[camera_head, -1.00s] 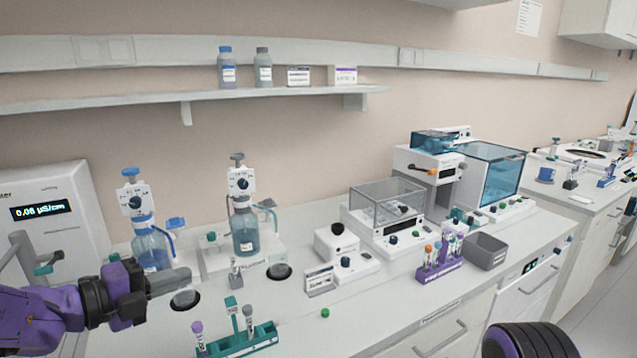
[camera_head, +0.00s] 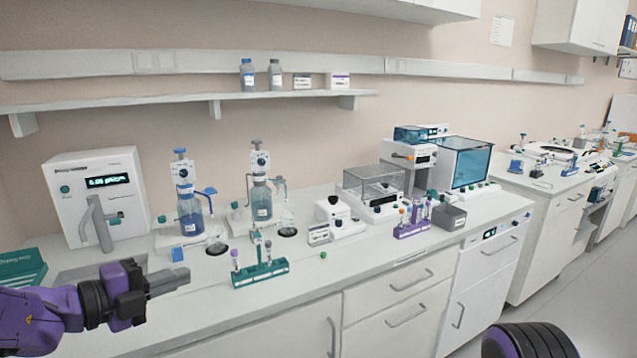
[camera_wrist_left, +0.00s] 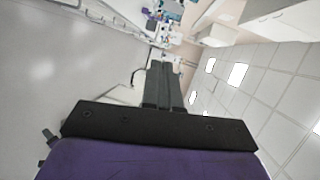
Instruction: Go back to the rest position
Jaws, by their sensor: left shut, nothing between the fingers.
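My left gripper (camera_head: 170,281) comes in from the left in the head view, in front of the bench edge. Its fingers are shut with nothing between them. In the left wrist view its closed fingers (camera_wrist_left: 163,85) point toward the distant bench, with nothing held. A dark ribbed rounded part of my own body shows at the bottom right of the head view. My right gripper is not in view.
The bench (camera_head: 300,268) carries a green tube rack (camera_head: 260,274), a purple tube rack (camera_head: 412,230), dispenser bottles (camera_head: 191,215) and a white meter (camera_head: 75,205). A grey bin (camera_head: 450,217) stands beside the purple rack. Open floor (camera_head: 560,300) lies at the right.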

